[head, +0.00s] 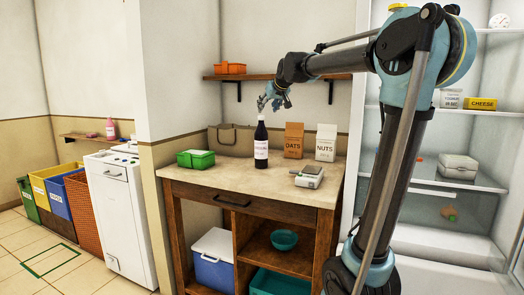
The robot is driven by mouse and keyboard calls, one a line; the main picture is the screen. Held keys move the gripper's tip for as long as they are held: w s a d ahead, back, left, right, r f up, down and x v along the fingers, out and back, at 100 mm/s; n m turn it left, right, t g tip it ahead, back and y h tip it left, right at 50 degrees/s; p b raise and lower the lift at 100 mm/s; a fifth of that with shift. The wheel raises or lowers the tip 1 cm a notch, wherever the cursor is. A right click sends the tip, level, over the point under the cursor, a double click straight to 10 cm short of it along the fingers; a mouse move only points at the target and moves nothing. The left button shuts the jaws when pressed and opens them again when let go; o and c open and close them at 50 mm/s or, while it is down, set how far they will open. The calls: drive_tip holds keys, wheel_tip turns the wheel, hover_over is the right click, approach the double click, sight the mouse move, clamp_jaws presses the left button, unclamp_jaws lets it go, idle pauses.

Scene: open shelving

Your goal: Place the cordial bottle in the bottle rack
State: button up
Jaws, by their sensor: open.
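I cannot make out a bottle rack in this view.
The counter also holds a green box (196,159), a bag (222,137), an oats carton (293,140), a nuts carton (326,142) and a scale-like device (309,177). A wall shelf (240,77) is above. An open fridge (470,112) stands right.

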sight(261, 118)
drive_tip(key=shift+s+f+x, duration=0.1)
drive_tip(key=shift+f+x, duration=0.05)
drive_tip(key=shift+x, duration=1.65)
drive_tip(key=shift+s+f+x, duration=0.1)
drive_tip(key=shift+x, duration=1.7)
drive_tip(key=shift+s+f+x, duration=0.1)
drive_tip(key=shift+f+x, duration=0.05)
drive_tip(key=shift+x, duration=1.65)
drive_tip(key=shift+w+d, duration=0.1)
clamp_jaws()
